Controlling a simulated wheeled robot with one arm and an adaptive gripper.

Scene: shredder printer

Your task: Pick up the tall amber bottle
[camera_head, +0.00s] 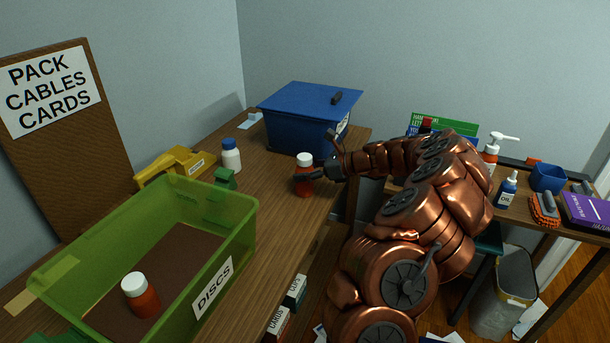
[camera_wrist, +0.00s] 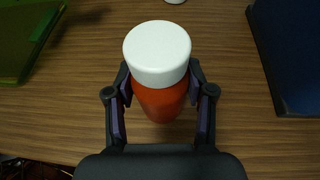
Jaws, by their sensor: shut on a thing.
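An amber bottle (camera_head: 304,184) with a white cap stands upright near the right edge of the wooden table, in front of the blue box. My gripper (camera_head: 318,172) reaches it from the right. In the wrist view the amber bottle (camera_wrist: 160,98) sits between the two fingers of my gripper (camera_wrist: 160,103), which are shut on its body below the cap. Whether its base touches the table I cannot tell. Another amber bottle (camera_head: 141,298) with a white cap is inside the green bin.
The green bin (camera_head: 247,215) labelled DISCS stands at the left front. A blue lidded box (camera_head: 290,123) is behind the held bottle. A white bottle (camera_head: 231,158) and a yellow holder (camera_head: 165,163) stand further left. A second table (camera_head: 520,210) with several items is at right.

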